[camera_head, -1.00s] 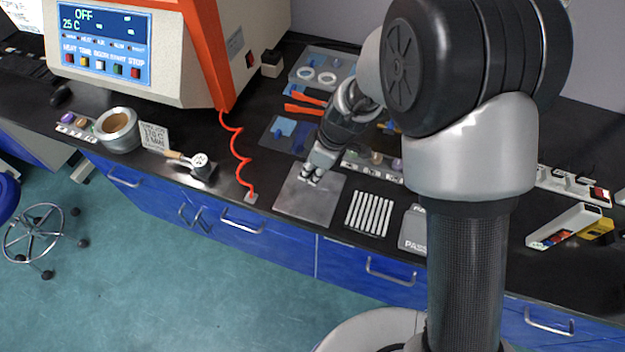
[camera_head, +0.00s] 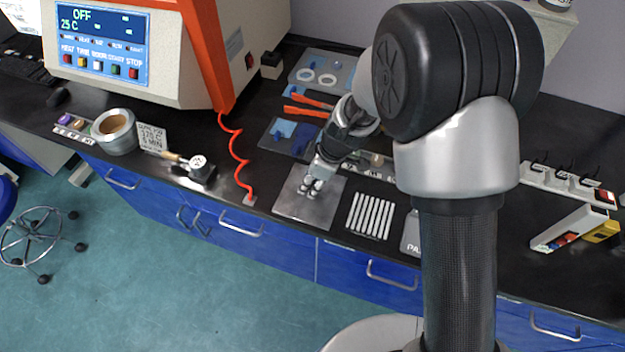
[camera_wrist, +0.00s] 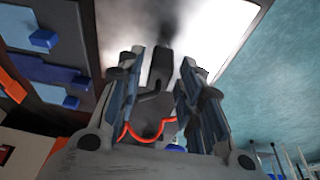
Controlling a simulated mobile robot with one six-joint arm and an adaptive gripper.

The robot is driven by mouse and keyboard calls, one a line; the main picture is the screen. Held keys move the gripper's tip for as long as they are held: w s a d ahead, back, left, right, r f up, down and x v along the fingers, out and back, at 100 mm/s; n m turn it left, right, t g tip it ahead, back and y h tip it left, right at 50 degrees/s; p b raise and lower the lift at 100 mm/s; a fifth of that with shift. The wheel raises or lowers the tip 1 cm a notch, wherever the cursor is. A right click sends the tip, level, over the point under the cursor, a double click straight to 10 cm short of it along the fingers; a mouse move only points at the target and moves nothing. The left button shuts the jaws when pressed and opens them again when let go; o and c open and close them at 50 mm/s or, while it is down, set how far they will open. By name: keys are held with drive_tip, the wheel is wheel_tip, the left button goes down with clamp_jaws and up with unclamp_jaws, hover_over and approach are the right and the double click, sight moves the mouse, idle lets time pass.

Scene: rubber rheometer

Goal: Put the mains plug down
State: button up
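My gripper (camera_head: 311,187) is low over the grey metal plate (camera_head: 290,207) near the front of the bench, pointing down. In the wrist view the two fingers (camera_wrist: 163,62) are apart, with a dark, blurred object (camera_wrist: 160,70) between them. It could be the mains plug, but its shape is unclear. Bright space shows between its upper part and the right finger; whether the fingers press on it lower down cannot be made out. In the head view it cannot be told apart from the fingertips.
A coiled red cord (camera_head: 238,155) hangs left of the plate. A white ribbed rack (camera_head: 370,216) lies close to its right. Blue pieces on a tray (camera_head: 274,140) are behind. A white socket strip (camera_head: 566,184) with black leads stands far right.

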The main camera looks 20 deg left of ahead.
drive_tip(key=shift+o, duration=0.2)
drive_tip(key=p+v, duration=0.4)
drive_tip(key=v, duration=0.8)
drive_tip(key=shift+r, duration=0.2)
drive_tip(key=s+d+r+m+t+h, duration=0.1)
drive_tip(key=s+d+r+m, duration=0.4)
drive_tip(key=d+r, duration=0.35)
drive_tip(key=s+d+r+m+t+h, duration=0.1)
drive_tip(key=s+d+r+m+t, duration=0.1)
drive_tip(key=s+d+r+m, duration=0.5)
drive_tip(key=s+d+r+m+t+h, duration=0.1)
drive_tip(key=s+d+r+m, duration=0.2)
drive_tip(key=s+d+m, duration=0.2)
drive_tip(key=s+d, duration=0.3)
drive_tip(key=shift+r, duration=0.2)
drive_tip(key=shift+c, duration=0.2)
